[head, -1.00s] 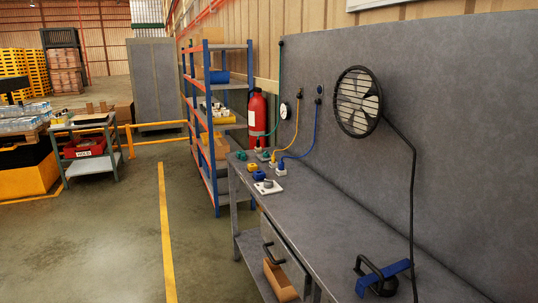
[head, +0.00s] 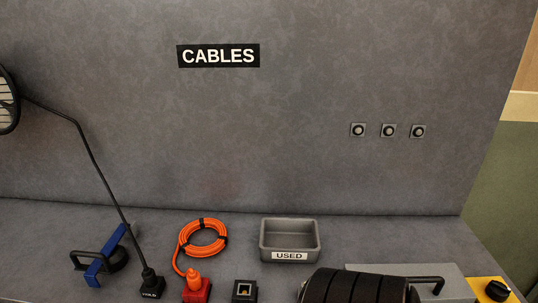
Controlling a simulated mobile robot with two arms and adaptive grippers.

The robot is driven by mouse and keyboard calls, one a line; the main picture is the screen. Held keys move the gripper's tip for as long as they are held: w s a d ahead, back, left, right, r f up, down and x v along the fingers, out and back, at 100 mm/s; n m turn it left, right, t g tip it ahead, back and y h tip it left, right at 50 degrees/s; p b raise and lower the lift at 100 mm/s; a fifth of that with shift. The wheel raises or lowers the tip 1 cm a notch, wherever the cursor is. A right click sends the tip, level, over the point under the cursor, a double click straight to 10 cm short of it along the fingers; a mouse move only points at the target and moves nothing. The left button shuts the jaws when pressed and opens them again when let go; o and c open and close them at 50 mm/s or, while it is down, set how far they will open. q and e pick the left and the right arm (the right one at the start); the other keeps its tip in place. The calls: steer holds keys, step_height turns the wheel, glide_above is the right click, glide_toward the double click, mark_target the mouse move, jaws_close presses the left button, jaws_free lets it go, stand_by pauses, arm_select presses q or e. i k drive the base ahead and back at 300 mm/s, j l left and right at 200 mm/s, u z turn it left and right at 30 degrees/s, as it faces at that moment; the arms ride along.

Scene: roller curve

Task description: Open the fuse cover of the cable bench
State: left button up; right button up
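The cable bench (head: 225,213) runs along a grey back panel with a black CABLES sign (head: 218,55). At the bottom right of the head view is a flat grey box or lid (head: 455,285) with a black bar handle (head: 425,280). It could be the fuse cover, but no label on it shows. It looks shut, though its front is cut off by the frame edge and a dark banded cylinder (head: 352,287) hides part of it. Neither of my grippers is in view.
A coiled orange cable (head: 203,238) with a red plug base, a black socket (head: 244,290), a grey USED tray (head: 290,240) and a blue-and-black clamp-like tool (head: 105,257) sit on the bench. A yellow plate with a black knob (head: 497,290) lies far right.

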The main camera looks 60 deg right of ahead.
mark_target(444, 281)
steer(key=z, duration=3.1)
steer(key=k+j+u, duration=0.2)
steer(key=j, duration=0.2)
